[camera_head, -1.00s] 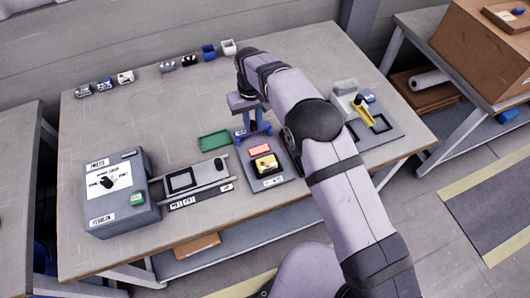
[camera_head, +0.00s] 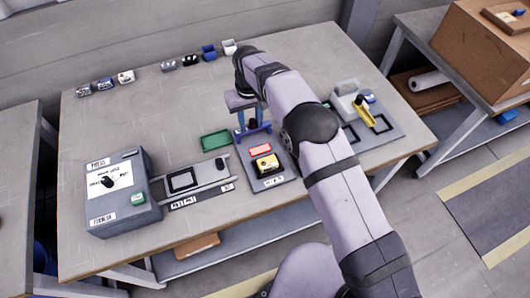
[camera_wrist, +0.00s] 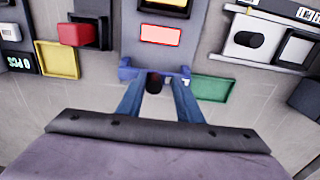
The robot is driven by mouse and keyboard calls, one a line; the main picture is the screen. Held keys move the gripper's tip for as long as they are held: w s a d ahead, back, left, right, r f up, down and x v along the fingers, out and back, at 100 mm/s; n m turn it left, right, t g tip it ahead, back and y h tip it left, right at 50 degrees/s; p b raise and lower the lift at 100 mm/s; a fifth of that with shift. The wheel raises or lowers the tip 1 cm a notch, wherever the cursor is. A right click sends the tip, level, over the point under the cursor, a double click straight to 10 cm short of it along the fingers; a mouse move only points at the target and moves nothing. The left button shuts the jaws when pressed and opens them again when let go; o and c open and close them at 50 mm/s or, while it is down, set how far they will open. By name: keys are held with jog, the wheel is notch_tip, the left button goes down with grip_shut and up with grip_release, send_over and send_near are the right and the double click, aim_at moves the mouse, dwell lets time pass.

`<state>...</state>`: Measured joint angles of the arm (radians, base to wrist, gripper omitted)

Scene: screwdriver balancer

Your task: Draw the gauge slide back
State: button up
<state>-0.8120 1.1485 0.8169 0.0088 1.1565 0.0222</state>
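In the wrist view my gripper's blue fingers (camera_wrist: 154,84) stand apart on either side of a dark knob (camera_wrist: 154,80) at the bracket. Whether they touch the knob is unclear.
A green tray (camera_head: 215,140) lies just left of the bracket. A panel with a lit red display (camera_head: 260,149) and a yellow part stands in front. A grey press box (camera_head: 122,192) is at the left. Several small bins line the back edge. The left table middle is clear.

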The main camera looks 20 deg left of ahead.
jog(key=shift+d+f, duration=0.65)
jog(key=shift+f, duration=0.1)
jog(key=shift+w+r+p, duration=0.15)
jog(key=shift+r+p, duration=0.3)
jog(key=shift+r, duration=0.15)
jog(key=shift+w+r+p, duration=0.15)
jog(key=shift+r+p, duration=0.3)
jog(key=shift+r, duration=0.1)
jog(key=shift+a+r+p, duration=0.15)
jog(key=shift+r+p, duration=0.65)
jog(key=shift+r, duration=0.45)
jog(key=shift+a+r+p, duration=0.15)
jog(key=shift+r+p, duration=0.65)
jog(key=shift+r, duration=0.45)
